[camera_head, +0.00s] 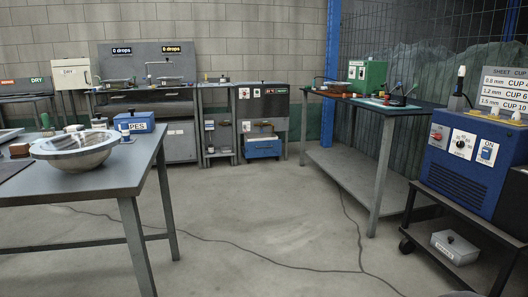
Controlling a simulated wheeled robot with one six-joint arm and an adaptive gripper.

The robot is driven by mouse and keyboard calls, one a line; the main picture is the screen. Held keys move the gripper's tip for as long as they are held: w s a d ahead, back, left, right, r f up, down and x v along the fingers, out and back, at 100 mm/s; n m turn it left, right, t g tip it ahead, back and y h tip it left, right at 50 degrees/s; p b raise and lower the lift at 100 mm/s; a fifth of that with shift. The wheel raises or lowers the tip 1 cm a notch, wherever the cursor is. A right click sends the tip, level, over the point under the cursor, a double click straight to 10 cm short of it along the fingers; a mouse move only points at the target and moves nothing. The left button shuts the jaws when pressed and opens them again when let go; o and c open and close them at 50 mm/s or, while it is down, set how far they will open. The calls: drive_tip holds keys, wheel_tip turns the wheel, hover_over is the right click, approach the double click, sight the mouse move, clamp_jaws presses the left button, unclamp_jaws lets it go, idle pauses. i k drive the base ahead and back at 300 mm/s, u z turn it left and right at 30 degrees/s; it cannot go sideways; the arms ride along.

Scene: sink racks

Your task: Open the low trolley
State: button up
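A black trolley (408,246) on castors stands at the right edge, partly cut off by the frame. Its top carries a blue machine (463,178) with a white control panel. Its low shelf, near the floor, carries a grey box (455,248) with a dark knob on top; the box looks closed. I cannot tell which part of the trolley opens. My gripper is not in view.
A grey table (100,180) with a metal bowl (75,148) stands at left front. A workbench (390,125) stands right of centre. Back benches hold a blue low unit (263,148). Open floor (270,215) lies between, crossed by dark cables.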

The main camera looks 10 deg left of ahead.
sight(266, 144)
drive_tip(key=u, duration=0.2)
drive_tip(key=i, duration=1.1)
drive_tip(key=u, duration=0.5)
drive_tip(key=i, duration=3.75)
drive_tip(key=z, duration=0.7)
drive_tip(key=i, duration=1.8)
drive_tip(key=z, duration=0.45)
